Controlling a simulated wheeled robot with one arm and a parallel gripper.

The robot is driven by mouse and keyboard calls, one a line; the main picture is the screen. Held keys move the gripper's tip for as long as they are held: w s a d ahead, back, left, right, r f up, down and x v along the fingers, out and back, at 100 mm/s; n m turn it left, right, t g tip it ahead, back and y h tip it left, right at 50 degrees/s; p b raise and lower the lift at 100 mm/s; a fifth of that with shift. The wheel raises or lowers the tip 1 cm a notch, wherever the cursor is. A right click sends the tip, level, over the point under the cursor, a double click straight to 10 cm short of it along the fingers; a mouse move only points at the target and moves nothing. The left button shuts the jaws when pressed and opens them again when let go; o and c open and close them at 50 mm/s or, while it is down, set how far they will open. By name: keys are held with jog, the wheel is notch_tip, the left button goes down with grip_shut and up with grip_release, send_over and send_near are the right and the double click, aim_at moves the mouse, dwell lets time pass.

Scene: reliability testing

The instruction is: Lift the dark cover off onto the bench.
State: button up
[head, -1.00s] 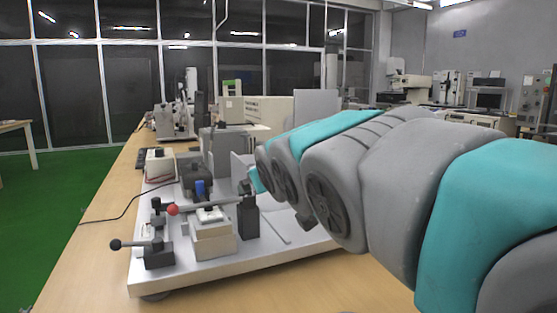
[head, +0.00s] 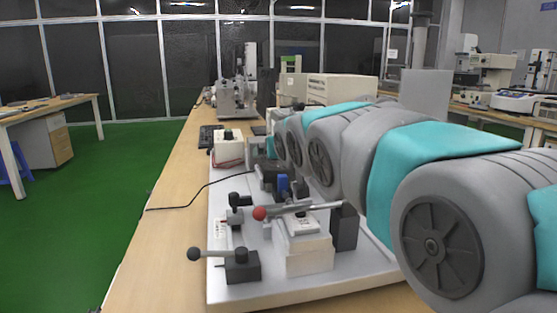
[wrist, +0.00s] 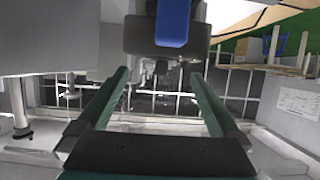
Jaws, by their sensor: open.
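A dark block with a blue part (head: 284,184) sits on the white base plate (head: 250,292) on the bench, partly behind a lever. It is the likeliest dark cover, but I cannot be sure. In the wrist view, a dark block (wrist: 190,38) with a blue part hangs at the top centre, just beyond my gripper (wrist: 164,76). The two teal fingers are wide apart and nothing is between them. They appear apart from the block. In the head view my arm hides most of the gripper and the back of the fixture.
A white-topped box (head: 228,148) stands behind. The wooden bench (head: 170,222) is clear to the left, except for a black cable.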

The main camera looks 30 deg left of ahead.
jog(key=shift+x, duration=0.9)
jog(key=shift+r+p+x, duration=0.15)
jog(key=shift+p+x, duration=0.15)
jog(key=shift+x, duration=0.8)
jog(key=shift+r+p+x, duration=0.2)
jog(key=shift+p+x, duration=0.1)
jog(key=shift+x, duration=0.75)
jog(key=shift+w+a+f, duration=0.25)
jog(key=shift+w+a, duration=0.2)
jog(key=c, duration=1)
